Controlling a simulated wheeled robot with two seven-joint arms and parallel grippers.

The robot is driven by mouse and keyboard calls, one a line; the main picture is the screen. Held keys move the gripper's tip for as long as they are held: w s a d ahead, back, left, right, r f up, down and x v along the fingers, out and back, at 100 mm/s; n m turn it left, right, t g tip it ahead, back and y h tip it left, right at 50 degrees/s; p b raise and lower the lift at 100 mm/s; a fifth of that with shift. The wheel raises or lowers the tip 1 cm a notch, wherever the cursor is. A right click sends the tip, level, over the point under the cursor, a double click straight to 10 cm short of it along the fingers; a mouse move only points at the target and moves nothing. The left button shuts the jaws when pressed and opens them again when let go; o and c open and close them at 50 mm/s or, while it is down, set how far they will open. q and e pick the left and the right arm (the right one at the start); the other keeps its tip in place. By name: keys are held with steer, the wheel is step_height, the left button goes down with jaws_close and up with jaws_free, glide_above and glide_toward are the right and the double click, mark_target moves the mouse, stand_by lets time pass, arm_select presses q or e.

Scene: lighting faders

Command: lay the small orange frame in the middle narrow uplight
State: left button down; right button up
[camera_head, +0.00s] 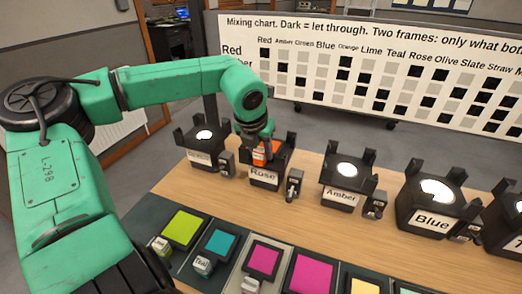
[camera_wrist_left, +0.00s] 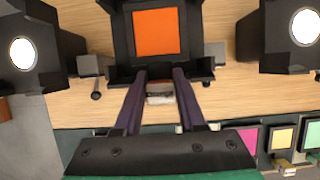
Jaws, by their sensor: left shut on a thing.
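The small orange frame (camera_head: 260,154) is at the top of the uplight labelled Rose (camera_head: 264,177), between its upright corner posts. In the left wrist view the orange frame (camera_wrist_left: 156,32) sits squarely within the dark uplight body (camera_wrist_left: 118,35). My right gripper is not in view.
Lit uplights stand on either side: one at left (camera_head: 203,150), then Amber (camera_head: 346,178) and Blue (camera_head: 430,205) at right, with small switch boxes beside them. Green, teal and pink frames (camera_head: 181,228) lie in front. A mixing chart (camera_head: 380,70) stands behind.

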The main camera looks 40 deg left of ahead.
arm_select(q)
steer(key=shift+f+b, duration=0.4)
steer(key=shift+f, duration=0.1)
steer(key=shift+c, duration=2)
jaws_free()
steer(key=shift+r, duration=0.1)
steer(key=shift+r, duration=0.45)
steer(key=w+p+v, duration=0.2)
steer(key=p+v, duration=0.4)
steer(key=v, duration=1.4)
steer(key=shift+a+r, duration=0.3)
steer(key=shift+r, duration=0.2)
